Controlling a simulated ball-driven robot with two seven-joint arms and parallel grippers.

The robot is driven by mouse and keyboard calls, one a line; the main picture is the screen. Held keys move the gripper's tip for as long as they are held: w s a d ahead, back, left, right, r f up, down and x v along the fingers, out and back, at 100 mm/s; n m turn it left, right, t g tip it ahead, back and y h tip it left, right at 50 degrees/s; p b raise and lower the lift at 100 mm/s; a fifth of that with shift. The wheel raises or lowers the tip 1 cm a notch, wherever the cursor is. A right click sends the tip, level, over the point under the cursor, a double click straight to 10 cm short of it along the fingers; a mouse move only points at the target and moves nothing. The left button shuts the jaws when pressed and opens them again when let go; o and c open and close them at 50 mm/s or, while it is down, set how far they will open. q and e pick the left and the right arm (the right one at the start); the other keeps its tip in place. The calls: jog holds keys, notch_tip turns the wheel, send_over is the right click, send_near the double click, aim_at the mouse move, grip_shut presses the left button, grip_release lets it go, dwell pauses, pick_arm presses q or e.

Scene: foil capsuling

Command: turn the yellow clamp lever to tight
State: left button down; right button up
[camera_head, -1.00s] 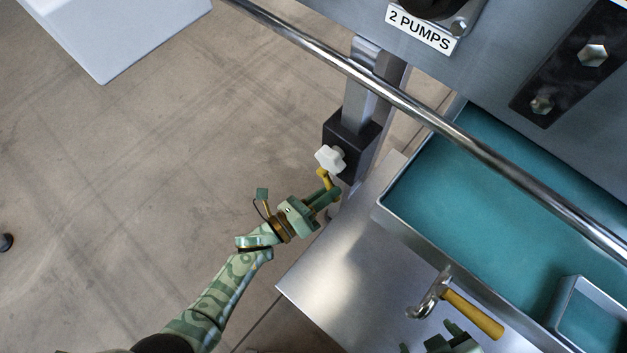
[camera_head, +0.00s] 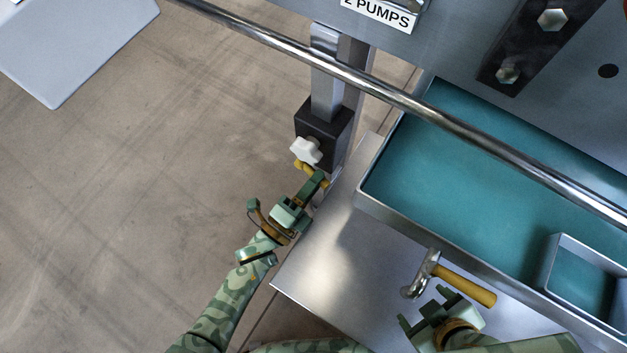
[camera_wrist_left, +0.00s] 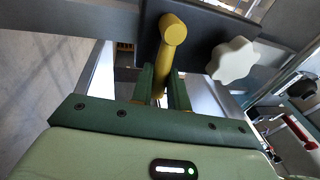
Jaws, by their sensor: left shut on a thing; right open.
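The yellow clamp lever (camera_head: 304,167) is beside the black clamp block (camera_head: 323,127), just below a white star knob (camera_head: 306,150). My left gripper (camera_head: 315,184) is shut on the lever. In the left wrist view the yellow lever (camera_wrist_left: 171,45) runs down between the two green fingers (camera_wrist_left: 161,88), with its round end toward the camera. The white knob (camera_wrist_left: 232,60) stands to its right, apart from the fingers.
A steel table (camera_head: 325,265) and a teal-lined tray (camera_head: 470,175) lie to the right. A chrome rail (camera_head: 390,92) crosses above the tray. The clamp block sits on a metal post (camera_head: 326,75). A pale box (camera_head: 75,45) stands at the upper left. The floor at left is clear.

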pick_arm(q)
jog(key=shift+a+n, duration=0.1)
jog(key=shift+n, duration=0.2)
pick_arm(e)
jog(key=shift+w, duration=0.3)
pick_arm(q)
jog(key=c, duration=1.3)
grip_release()
jog(key=shift+c, duration=0.2)
pick_arm(e)
jog(key=shift+s+f, duration=0.1)
jog(key=shift+s, duration=0.05)
pick_arm(q)
jog(key=shift+r, duration=0.1)
pick_arm(e)
jog(key=shift+s, duration=0.2)
jog(key=shift+s, duration=0.1)
pick_arm(q)
jog(key=shift+s, duration=0.1)
